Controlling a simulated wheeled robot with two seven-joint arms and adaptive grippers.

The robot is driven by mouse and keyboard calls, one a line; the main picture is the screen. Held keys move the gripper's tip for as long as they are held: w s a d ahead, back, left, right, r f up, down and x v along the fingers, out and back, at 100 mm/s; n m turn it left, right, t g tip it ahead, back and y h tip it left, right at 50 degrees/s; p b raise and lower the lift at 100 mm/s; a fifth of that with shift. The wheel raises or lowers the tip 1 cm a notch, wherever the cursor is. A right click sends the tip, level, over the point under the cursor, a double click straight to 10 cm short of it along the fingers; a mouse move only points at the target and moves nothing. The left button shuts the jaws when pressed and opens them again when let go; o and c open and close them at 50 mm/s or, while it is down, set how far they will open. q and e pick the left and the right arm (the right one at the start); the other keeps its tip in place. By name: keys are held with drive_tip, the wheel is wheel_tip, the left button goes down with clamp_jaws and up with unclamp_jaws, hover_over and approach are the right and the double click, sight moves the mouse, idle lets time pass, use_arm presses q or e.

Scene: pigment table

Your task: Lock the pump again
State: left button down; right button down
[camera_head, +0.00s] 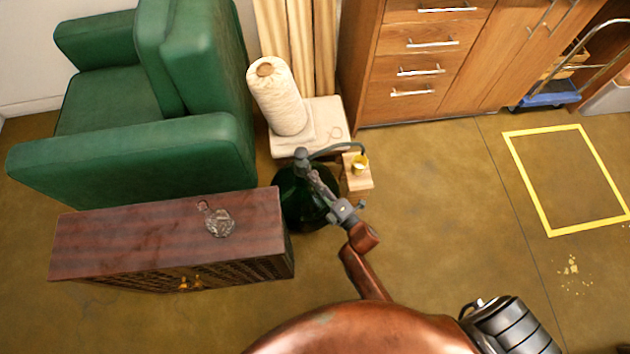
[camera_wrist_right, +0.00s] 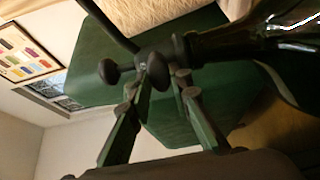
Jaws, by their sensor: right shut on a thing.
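The dark pump (camera_head: 301,155) stands on the neck of a large green glass bottle (camera_head: 292,205) on the floor, to the right of a wooden cabinet. A dark hose (camera_head: 335,149) runs from the pump to a yellow cup (camera_head: 360,163) on a small wooden stand. My right gripper (camera_head: 311,174) is shut on the pump at its head. In the right wrist view, its fingers (camera_wrist_right: 166,82) close around a dark part of the pump (camera_wrist_right: 155,68); a round dark knob shows beside them. Whether the pump is locked cannot be told. My left gripper is not in view.
A wooden cabinet (camera_head: 130,240) with a glass decanter (camera_head: 218,222) on top stands left of the bottle. A green armchair (camera_head: 130,150) is behind it. A pale plinth (camera_head: 330,113) with a wrapped roll stands behind the bottle. Open floor lies to the right.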

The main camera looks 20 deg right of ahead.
drive_tip(key=shift+f, duration=0.1)
drive_tip(key=c, duration=1.8)
unclamp_jaws()
drive_tip(key=shift+o, duration=0.2)
drive_tip(key=shift+s, duration=0.1)
drive_tip(key=v, duration=1.1)
drive_tip(key=shift+s, duration=0.35)
drive_tip(key=shift+d, duration=0.15)
